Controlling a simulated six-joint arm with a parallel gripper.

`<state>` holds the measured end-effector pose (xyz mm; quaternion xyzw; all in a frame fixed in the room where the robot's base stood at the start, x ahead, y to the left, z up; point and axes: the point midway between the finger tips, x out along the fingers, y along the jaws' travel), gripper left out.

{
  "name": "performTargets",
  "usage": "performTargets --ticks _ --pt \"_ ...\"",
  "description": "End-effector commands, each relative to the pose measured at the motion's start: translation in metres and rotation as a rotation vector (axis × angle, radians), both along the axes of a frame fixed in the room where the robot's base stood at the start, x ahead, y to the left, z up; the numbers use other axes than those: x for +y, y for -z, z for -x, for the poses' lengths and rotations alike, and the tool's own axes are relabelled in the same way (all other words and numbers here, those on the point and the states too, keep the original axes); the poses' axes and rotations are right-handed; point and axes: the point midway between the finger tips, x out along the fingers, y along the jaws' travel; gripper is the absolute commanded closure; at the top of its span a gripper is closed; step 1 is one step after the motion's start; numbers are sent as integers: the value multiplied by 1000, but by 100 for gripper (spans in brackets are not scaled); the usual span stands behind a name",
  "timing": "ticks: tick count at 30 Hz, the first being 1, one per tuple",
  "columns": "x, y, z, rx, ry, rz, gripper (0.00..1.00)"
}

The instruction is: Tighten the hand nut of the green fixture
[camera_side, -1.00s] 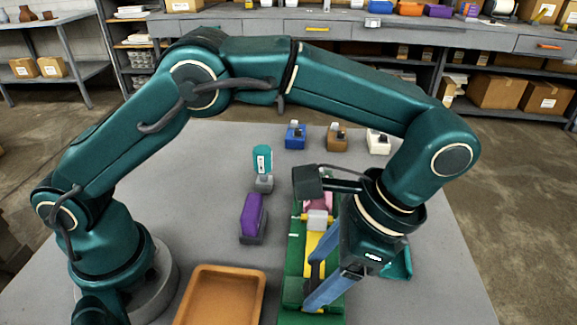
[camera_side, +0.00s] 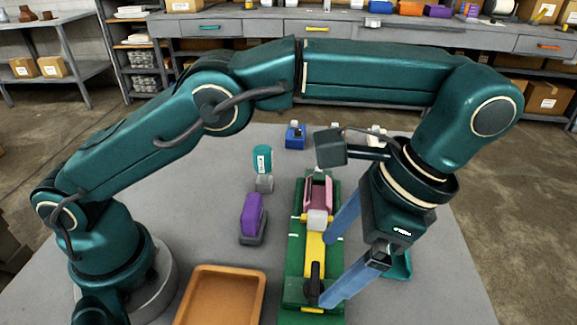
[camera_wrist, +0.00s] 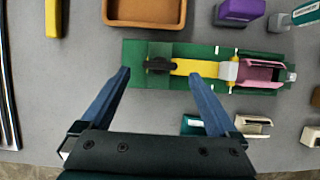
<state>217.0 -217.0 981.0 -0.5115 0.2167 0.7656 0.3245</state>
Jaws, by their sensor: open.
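The green fixture (camera_side: 294,262) lies on the grey table, with a yellow bar (camera_side: 315,246), a white block (camera_side: 317,220) and a pink channel-shaped part (camera_side: 317,190) along it. My gripper (camera_wrist: 160,74) has two blue fingers, wide apart and empty. The side view shows my gripper (camera_side: 328,270) right of the nut; its exact height above the fixture is unclear.
An orange tray (camera_side: 220,272) lies left of the fixture; a purple block (camera_side: 253,218) and a teal cylinder piece (camera_side: 263,160) stand behind it. A blue piece (camera_side: 295,136) stands farther back. A teal piece (camera_side: 400,266) sits right of the fixture, close to my gripper.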

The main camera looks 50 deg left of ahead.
Motion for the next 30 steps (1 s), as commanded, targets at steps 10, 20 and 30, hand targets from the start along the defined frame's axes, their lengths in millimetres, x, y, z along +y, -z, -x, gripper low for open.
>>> performTargets --ticks 10,20,30 --pt "-2 -10 -2 0 1 0 5" --pt "-2 -10 -2 0 -1 0 5" --pt "42 -78 -20 -128 -154 92 5"
